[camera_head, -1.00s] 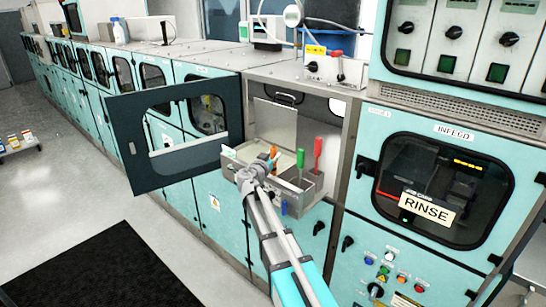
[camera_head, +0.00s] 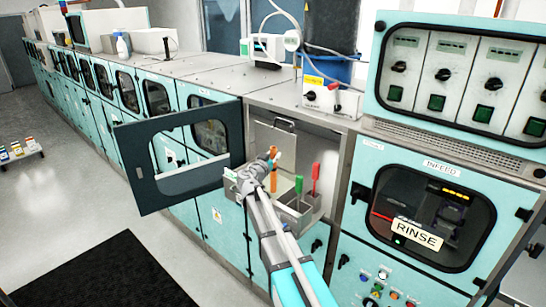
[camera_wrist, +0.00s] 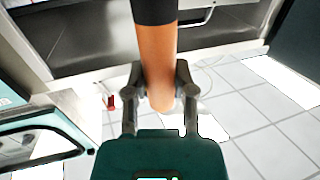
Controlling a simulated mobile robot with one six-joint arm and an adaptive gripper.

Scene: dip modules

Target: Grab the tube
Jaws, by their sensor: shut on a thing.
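An orange tube (camera_wrist: 157,50) with a black end fills the upper middle of the wrist view. My gripper (camera_wrist: 158,78) is shut on it, with one finger on each side. The black end is cut off by the frame's top edge. In the head view my gripper (camera_head: 268,162) is at the open cabinet, over the left part of a grey metal tray. The orange tube shows there just beside the fingers (camera_head: 273,180), small and partly hidden by them.
The grey tray (camera_head: 296,217) holds a green-handled item (camera_head: 299,184) and a red-handled item (camera_head: 315,172) to the right of my gripper. The open cabinet door (camera_head: 180,150) stands on the left. The RINSE cabinet (camera_head: 417,234) is on the right.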

